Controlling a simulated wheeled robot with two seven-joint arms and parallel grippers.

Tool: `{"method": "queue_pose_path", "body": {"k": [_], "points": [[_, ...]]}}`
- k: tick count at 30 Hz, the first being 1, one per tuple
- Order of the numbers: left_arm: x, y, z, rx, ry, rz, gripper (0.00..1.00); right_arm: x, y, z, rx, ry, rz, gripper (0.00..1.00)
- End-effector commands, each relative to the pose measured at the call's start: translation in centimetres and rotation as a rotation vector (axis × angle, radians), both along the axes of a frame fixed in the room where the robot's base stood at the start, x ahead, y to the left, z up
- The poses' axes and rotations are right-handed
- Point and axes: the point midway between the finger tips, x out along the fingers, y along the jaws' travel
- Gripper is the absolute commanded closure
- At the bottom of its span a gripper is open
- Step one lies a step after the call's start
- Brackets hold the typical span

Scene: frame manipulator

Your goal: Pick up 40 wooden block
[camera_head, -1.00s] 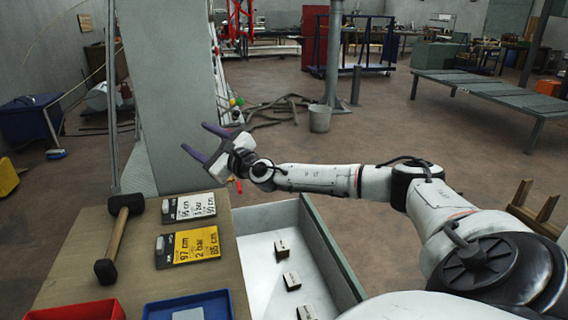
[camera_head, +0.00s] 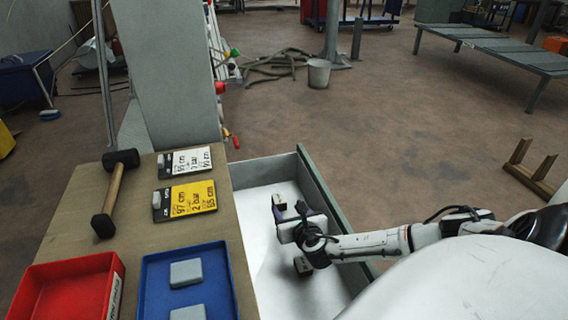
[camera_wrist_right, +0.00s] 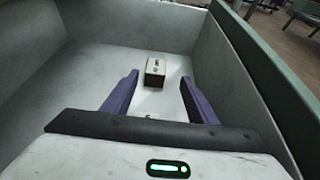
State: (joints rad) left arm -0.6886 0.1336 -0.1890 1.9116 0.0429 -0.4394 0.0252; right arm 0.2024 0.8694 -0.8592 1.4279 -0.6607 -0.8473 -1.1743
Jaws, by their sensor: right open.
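A small wooden block (camera_head: 279,202) lies at the far end of a white-floored bin (camera_head: 262,240). My right gripper (camera_head: 292,212) is open and empty, low over the bin near the far block. In the right wrist view a labelled block (camera_wrist_right: 155,72) shows ahead, lined up with the gap between the two purple fingers. My left gripper is not in view.
The bin's green-topped wall (camera_head: 325,195) stands close to my right arm. On the table at left are a mallet (camera_head: 115,190), a white card (camera_head: 185,161), a yellow card (camera_head: 184,199), a red tray (camera_head: 65,262) and a blue tray (camera_head: 225,262) with grey blocks.

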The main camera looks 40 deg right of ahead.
Motion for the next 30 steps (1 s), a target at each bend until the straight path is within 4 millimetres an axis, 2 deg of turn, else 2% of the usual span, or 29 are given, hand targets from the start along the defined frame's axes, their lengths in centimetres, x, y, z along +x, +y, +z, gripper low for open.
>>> {"method": "queue_pose_path", "body": {"k": [3, 11, 18, 22, 29, 30], "points": [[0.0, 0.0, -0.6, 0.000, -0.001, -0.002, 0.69, 1.4, -0.8, -0.8, 0.000, -0.002, -0.001, 0.47], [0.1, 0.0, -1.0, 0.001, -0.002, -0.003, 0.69, 3.2, -1.4, -1.4, 0.000, -0.002, 0.000, 0.47], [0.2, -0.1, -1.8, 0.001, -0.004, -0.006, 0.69, 6.2, -2.4, -2.7, -0.001, -0.002, 0.000, 0.47], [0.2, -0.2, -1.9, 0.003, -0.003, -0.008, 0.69, 6.8, -2.8, -2.9, 0.000, -0.001, 0.001, 0.47], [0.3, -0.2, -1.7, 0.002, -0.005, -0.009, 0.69, 6.9, -2.8, -2.8, 0.000, 0.000, 0.002, 0.47], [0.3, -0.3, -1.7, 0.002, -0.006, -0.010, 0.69, 6.9, -2.8, -2.8, 0.000, 0.000, 0.002, 0.52]]}}
